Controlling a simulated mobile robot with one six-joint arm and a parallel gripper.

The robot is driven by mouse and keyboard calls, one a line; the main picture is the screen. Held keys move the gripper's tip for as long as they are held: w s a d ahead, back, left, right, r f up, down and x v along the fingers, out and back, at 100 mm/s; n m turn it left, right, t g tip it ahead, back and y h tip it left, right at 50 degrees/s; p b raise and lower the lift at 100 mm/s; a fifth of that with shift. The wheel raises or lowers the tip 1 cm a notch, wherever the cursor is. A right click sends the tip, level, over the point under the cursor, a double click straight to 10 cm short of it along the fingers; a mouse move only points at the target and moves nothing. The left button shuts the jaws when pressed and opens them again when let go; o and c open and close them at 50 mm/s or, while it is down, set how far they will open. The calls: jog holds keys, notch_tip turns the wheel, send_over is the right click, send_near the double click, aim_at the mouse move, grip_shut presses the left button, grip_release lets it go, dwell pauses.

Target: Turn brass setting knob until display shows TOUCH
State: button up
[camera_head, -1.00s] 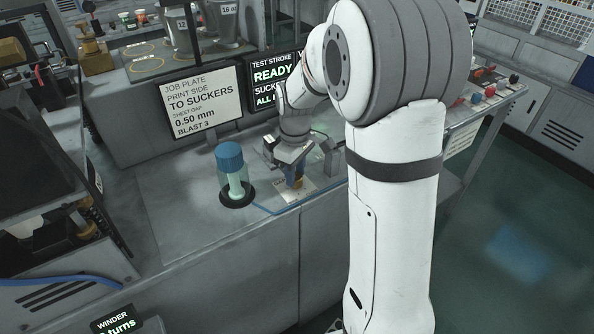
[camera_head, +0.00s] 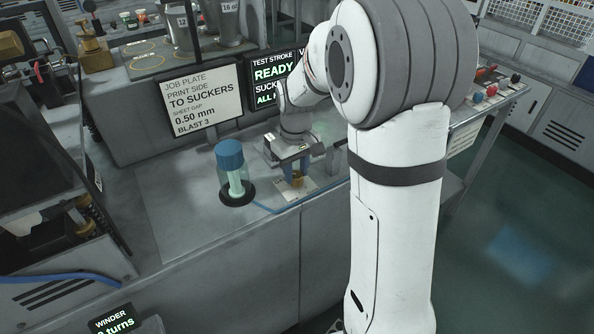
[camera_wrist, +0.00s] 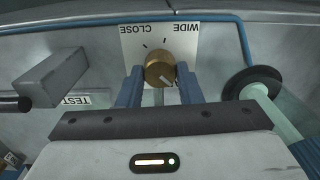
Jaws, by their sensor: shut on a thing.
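The brass setting knob (camera_wrist: 158,68) stands on a white plate (camera_wrist: 131,44) marked CLOSE and WIDE, upside down in the wrist view. A light pointer line on the knob points to the lower right there. My gripper (camera_wrist: 159,74) has its blue fingers on either side of the knob, shut on it. In the head view, my gripper (camera_head: 295,171) points down at the knob (camera_head: 298,181) on the bench top. A dark display (camera_head: 272,78) reads TEST STROKE, READY; its lower lines are partly hidden by my arm. The word TOUCH is not visible.
A blue-capped clear cylinder (camera_head: 230,160) stands left of the knob. A blue hose (camera_head: 262,208) runs along the bench front. A job plate (camera_head: 199,101) reads sheet gap 0.50 mm, blast 3. In the wrist view, a grey block (camera_wrist: 52,77) lies left of my fingers.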

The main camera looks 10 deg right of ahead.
aim_at(296, 174)
jog(key=m+b, duration=0.1)
jog(key=m, duration=0.6)
jog(key=shift+w, duration=0.1)
dwell(0.5)
jog(key=o, duration=1)
notch_tip(296, 174, up, 8)
jog(key=shift+f, duration=0.1)
